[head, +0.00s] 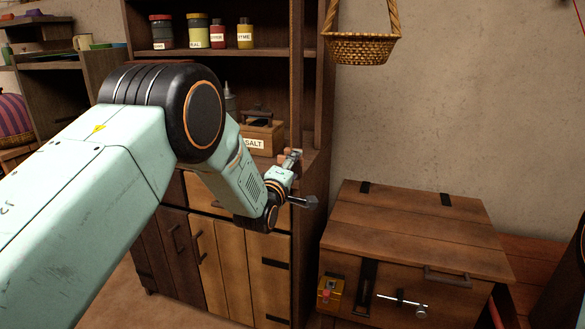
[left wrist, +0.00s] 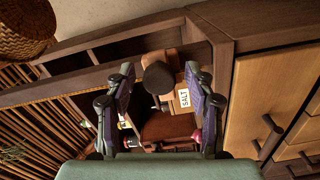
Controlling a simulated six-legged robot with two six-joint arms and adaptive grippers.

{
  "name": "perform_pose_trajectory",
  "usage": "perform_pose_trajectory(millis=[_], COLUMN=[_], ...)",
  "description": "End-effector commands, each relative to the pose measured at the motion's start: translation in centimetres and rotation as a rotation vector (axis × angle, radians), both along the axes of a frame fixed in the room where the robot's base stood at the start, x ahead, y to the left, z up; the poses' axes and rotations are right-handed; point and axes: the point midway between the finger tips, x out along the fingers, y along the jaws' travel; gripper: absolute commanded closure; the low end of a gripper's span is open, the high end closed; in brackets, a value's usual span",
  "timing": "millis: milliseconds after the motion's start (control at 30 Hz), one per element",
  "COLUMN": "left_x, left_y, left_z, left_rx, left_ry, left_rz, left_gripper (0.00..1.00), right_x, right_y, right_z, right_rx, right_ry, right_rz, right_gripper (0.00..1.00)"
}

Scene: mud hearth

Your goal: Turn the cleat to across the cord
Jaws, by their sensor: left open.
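No cleat or cord can be made out for certain. A pale metal bar with a round knob (head: 403,301) lies crosswise on the front of the wooden chest (head: 420,235); I cannot tell whether it is the cleat. My left gripper (head: 292,159) is high at the cupboard's right post, beside the salt box (head: 262,135) and well above and left of the chest. In the left wrist view its two fingers (left wrist: 160,88) are spread apart, with the salt box (left wrist: 184,97) seen beyond the gap. Nothing is held. My right gripper is out of view.
A wicker basket (head: 362,48) hangs at the upper right. Several jars (head: 202,33) stand on the cupboard's upper shelf. A small brass box with a red part (head: 330,294) is on the chest's front left.

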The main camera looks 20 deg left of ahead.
Motion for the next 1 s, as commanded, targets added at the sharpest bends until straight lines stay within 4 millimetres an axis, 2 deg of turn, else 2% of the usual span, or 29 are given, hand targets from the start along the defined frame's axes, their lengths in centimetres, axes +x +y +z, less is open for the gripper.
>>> perform_pose_trajectory(millis=[233,367,1000], left_x=[-0.2,-1.2,-10.5], left_y=[0.0,0.0,0.3], left_z=[0.0,0.0,0.0], left_rx=[0.001,0.001,0.000], left_ry=[0.000,0.001,0.001], left_rz=[-0.001,-0.001,0.000], left_gripper=[0.46,0.46,0.46], right_x=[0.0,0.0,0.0], right_y=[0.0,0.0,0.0], right_z=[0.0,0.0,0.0], right_rx=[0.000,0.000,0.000], right_ry=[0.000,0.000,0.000], right_rz=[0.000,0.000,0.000], right_gripper=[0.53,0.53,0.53])
